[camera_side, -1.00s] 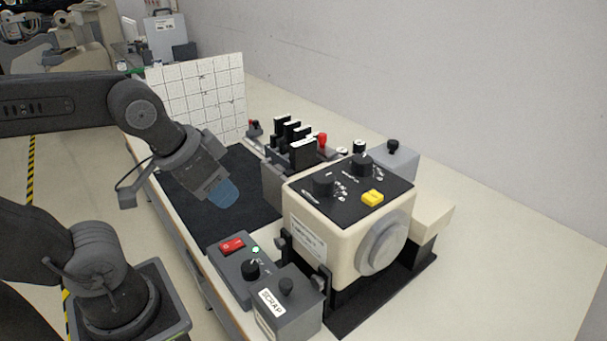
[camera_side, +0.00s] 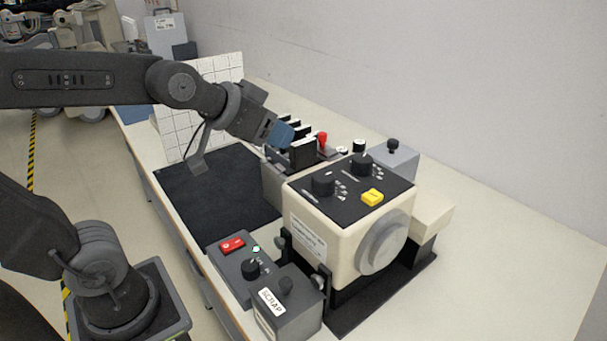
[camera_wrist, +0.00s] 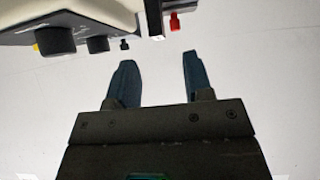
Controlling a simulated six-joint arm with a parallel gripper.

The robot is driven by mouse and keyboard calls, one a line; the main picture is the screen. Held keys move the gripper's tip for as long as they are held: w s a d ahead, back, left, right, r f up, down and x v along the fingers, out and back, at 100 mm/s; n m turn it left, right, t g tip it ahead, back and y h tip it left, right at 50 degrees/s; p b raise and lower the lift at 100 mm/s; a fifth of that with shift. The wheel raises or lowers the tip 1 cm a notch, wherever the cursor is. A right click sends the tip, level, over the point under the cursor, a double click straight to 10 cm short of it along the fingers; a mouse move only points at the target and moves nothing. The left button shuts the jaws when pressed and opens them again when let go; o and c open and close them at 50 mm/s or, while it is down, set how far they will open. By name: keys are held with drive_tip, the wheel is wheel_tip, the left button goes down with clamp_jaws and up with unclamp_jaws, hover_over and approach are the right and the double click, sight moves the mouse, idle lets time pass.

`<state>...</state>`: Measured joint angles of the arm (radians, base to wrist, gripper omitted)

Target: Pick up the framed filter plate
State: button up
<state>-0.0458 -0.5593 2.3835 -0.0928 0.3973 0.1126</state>
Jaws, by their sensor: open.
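Several dark framed plates with white top edges stand upright in a row in a grey rack (camera_side: 277,187); the nearest framed filter plate (camera_side: 302,154) shows most clearly. I cannot tell which of them the task means. My gripper (camera_side: 284,136), with blue fingers, is at the row and hides part of the plates behind it. In the wrist view my gripper (camera_wrist: 156,60) has its two fingers apart with only pale surface between them. A narrow black-and-white plate edge (camera_wrist: 154,20) shows beyond the fingertips there.
A cream machine (camera_side: 304,225) with black knobs and a yellow button stands in front of the rack. A red-handled part (camera_side: 322,140) is just right of the plates. A black mat (camera_side: 215,190) lies clear at left. A grey SCRAP box (camera_side: 288,312) stands at the front.

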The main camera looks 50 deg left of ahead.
sight(301, 143)
drive_tip(key=shift+x, duration=4)
drive_tip(key=shift+d, duration=0.15)
drive_tip(key=shift+c, duration=0.5)
clamp_jaws()
